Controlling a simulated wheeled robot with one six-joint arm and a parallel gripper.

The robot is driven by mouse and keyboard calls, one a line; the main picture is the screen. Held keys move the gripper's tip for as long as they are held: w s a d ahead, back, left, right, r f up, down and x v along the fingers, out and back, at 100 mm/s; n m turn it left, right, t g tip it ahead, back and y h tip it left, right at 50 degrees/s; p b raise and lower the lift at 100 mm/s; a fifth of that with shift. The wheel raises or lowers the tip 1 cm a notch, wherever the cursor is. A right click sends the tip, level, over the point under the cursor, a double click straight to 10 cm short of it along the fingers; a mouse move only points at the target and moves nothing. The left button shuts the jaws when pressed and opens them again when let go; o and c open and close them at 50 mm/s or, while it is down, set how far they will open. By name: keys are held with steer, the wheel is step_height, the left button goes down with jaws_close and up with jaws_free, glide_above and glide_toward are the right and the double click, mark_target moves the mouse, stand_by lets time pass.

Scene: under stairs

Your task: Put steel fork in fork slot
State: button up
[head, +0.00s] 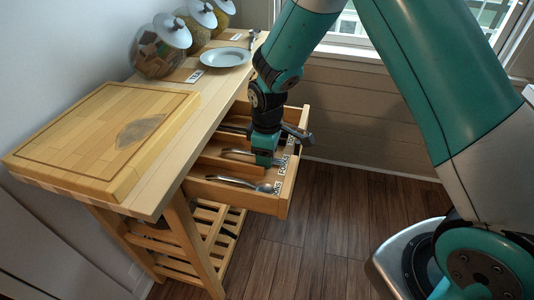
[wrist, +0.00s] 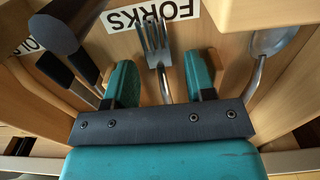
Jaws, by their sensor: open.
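The steel fork (wrist: 156,50) lies in the drawer compartment beside the FORKS label (wrist: 150,14), its tines toward that label in the wrist view. My gripper (wrist: 161,80) is open, with one teal finger on each side of the fork and gaps between. In the head view my gripper (head: 265,158) reaches down into the middle of the open drawer (head: 284,202), and the fork (head: 236,152) is partly hidden behind it.
A spoon (head: 238,184) lies in the near compartment. Dark-handled cutlery (wrist: 66,50) lies in the compartment on the wrist view's left. Thin dividers flank the fork compartment. The counter holds a cutting board (head: 105,135), a plate (head: 226,57) and several jars (head: 160,48).

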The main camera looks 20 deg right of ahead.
step_height(320, 180, up, 12)
steer(key=s+a+r+m+y, duration=0.1)
steer(key=s+r, duration=0.2)
steer(key=s, duration=0.5)
steer(key=s+a+r+m+y, duration=0.1)
steer(key=s+r, duration=0.3)
steer(key=s, duration=0.4)
steer(key=s+a+r+m+y, duration=0.1)
steer(key=s+r, duration=0.3)
steer(key=s, duration=0.4)
steer(key=shift+s+a+m+y, duration=0.4)
steer(key=shift+a+y, duration=0.2)
steer(key=shift+a, duration=0.2)
